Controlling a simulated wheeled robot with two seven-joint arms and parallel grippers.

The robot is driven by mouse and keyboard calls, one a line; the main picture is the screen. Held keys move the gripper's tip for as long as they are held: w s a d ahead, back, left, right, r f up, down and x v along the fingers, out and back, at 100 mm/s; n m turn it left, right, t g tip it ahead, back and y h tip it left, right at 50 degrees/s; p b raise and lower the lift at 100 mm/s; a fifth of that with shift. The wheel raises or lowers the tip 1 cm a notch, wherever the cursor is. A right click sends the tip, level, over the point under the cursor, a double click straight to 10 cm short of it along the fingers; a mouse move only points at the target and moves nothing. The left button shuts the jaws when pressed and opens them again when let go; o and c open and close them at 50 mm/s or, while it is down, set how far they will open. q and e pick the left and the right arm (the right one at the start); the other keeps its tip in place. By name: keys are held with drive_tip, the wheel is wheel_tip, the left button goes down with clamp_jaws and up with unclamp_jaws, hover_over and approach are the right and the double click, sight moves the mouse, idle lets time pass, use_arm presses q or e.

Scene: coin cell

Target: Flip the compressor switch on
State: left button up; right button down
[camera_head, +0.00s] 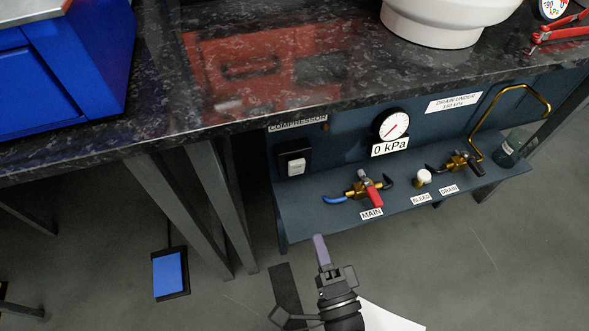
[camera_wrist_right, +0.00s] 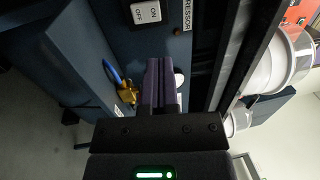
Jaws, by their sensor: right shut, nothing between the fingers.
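The compressor switch (camera_head: 295,164) is a light rocker in a black housing on the dark blue panel, under the COMPRESSOR label (camera_head: 297,124). In the right wrist view the switch (camera_wrist_right: 146,12) shows at the top, with ON and OFF lettering; I cannot tell which side is pressed. My right gripper (camera_head: 320,250) is below and in front of the panel shelf, apart from the switch. Its purple fingers (camera_wrist_right: 161,82) are shut together with nothing between them. My left gripper is not in view.
The shelf carries the red-handled MAIN valve (camera_head: 369,190), the white BLEED knob (camera_head: 424,177) and the DRAIN valve (camera_head: 457,162). A gauge (camera_head: 391,125) reads 0 kPa. The dark countertop (camera_head: 150,135) overhangs the panel. A blue pedal (camera_head: 170,275) lies on the floor.

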sight(293, 166)
drive_tip(key=b+x, duration=0.4)
drive_tip(key=x, duration=0.9)
drive_tip(key=shift+w+f, duration=0.1)
drive_tip(key=shift+w, duration=0.1)
drive_tip(key=shift+w+a, duration=0.1)
drive_tip(key=shift+w, duration=0.2)
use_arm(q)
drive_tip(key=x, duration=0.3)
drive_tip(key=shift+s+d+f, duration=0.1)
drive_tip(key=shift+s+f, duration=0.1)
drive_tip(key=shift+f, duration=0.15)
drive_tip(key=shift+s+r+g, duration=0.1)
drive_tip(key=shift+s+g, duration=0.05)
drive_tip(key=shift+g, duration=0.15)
